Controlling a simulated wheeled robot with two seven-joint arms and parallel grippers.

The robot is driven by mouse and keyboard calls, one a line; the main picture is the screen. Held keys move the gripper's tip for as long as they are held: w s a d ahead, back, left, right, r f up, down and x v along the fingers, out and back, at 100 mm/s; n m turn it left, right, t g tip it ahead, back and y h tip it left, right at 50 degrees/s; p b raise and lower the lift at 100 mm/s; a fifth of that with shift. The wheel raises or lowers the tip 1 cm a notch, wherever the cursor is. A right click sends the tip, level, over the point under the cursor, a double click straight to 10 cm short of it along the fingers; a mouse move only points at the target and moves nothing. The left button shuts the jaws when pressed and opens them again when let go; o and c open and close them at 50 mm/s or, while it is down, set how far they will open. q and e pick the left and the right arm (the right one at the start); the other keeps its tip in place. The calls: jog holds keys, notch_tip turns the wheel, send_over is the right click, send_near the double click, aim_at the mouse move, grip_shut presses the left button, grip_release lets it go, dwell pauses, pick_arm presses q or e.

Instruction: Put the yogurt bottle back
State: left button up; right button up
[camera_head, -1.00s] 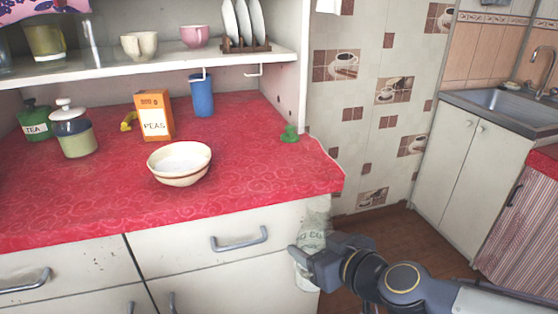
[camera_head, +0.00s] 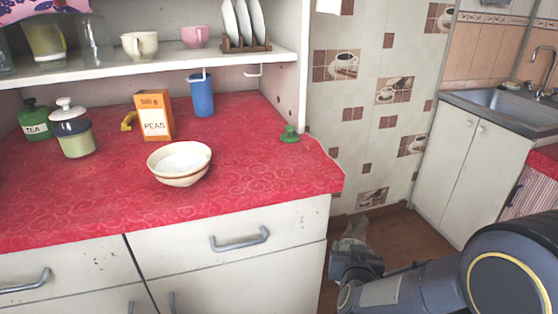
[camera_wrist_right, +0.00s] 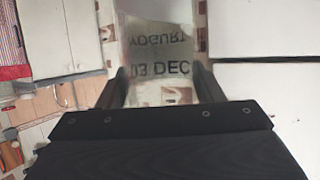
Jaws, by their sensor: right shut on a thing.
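The yogurt bottle (camera_wrist_right: 160,50) fills the space between the fingers in the right wrist view. It is translucent, with dark lettering reading "YOGURT" and "03 DEC" that appears upside down. My right gripper (camera_wrist_right: 160,85) is shut on it. In the head view the right gripper (camera_head: 357,258) is low, beside the counter's right end. Only a pale part of the bottle (camera_head: 355,232) shows above it there; the rest is hidden. The red counter (camera_head: 250,190) is to the gripper's left. My left gripper is not in view.
A bowl (camera_head: 180,163), a peas box (camera_head: 154,115), a blue cup (camera_head: 202,94), jars (camera_head: 74,130) and a green object (camera_head: 290,134) stand on the counter. The counter's right front is clear. A shelf (camera_head: 160,62) hangs above.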

jog(key=shift+w+d+f+m+g+h, duration=0.3)
jog(key=shift+w+d+f+m+h, duration=0.25)
jog(key=shift+d+f, duration=0.3)
jog(key=shift+a+f, duration=0.25)
jog(key=shift+f, duration=0.25)
jog(key=shift+d+r, duration=0.1)
jog(key=shift+r, duration=0.35)
